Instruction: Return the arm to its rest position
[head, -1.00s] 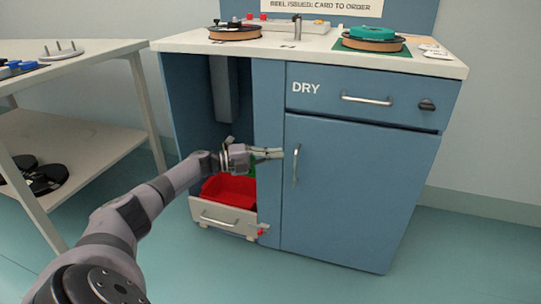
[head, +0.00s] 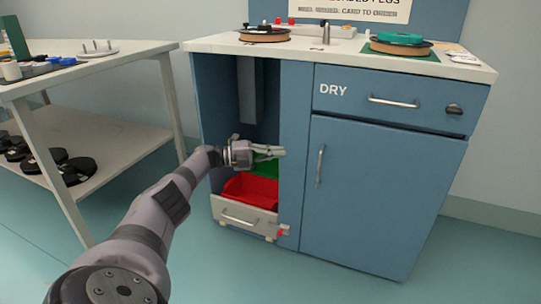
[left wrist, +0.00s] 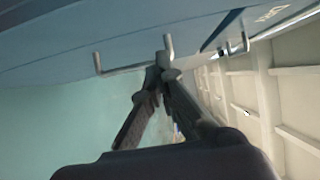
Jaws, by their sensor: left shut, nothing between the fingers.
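My left arm (head: 160,215) reaches in from the lower left in the head view. Its gripper (head: 280,151) is in front of the cabinet's open left bay, above the red bin (head: 250,190), and points right. It is shut and empty. In the left wrist view the two fingers (left wrist: 160,72) meet at their tips, with the blue cabinet front and its handles beyond. My right gripper is not in view.
The blue cabinet (head: 385,190) has a closed door with a handle (head: 320,166) and a drawer marked DRY. A pulled-out low drawer (head: 245,219) holds the red bin, with a green thing (head: 264,167) behind. A white table (head: 75,68) stands left. The floor in front is clear.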

